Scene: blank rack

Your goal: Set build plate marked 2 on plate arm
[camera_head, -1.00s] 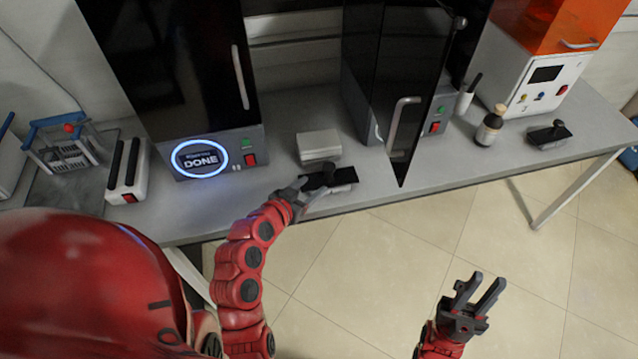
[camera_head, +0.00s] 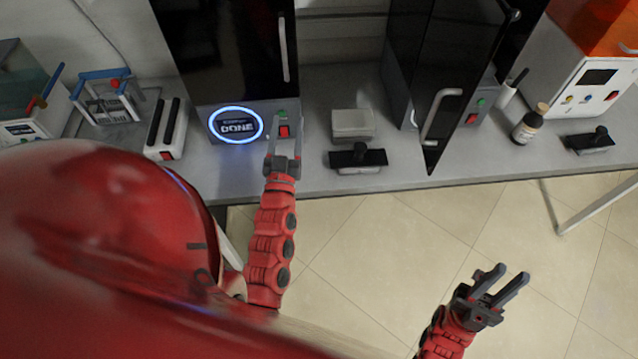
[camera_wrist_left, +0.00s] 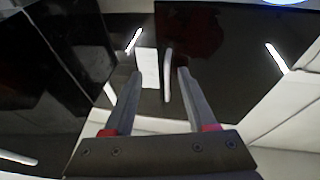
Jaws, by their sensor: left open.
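A black build plate (camera_head: 358,158) with a knob on top lies on the bench near its front edge. A second, similar black plate (camera_head: 589,142) lies at the far right of the bench. I cannot read a number on either. My left gripper (camera_head: 284,132) is open and empty, left of the nearer plate, in front of the left machine with the lit "DONE" ring. In the left wrist view, its open fingers (camera_wrist_left: 160,78) have nothing between them and face dark glossy panels. My right gripper (camera_head: 500,284) is open and empty over the floor. I cannot make out the plate arm.
The left machine (camera_head: 235,60) has its dark door shut. The middle machine's dark door (camera_head: 465,75) stands open over the bench. A pale tray (camera_head: 353,125) sits behind the nearer plate. A bottle (camera_head: 530,125) and an orange-lidded machine (camera_head: 575,90) stand right.

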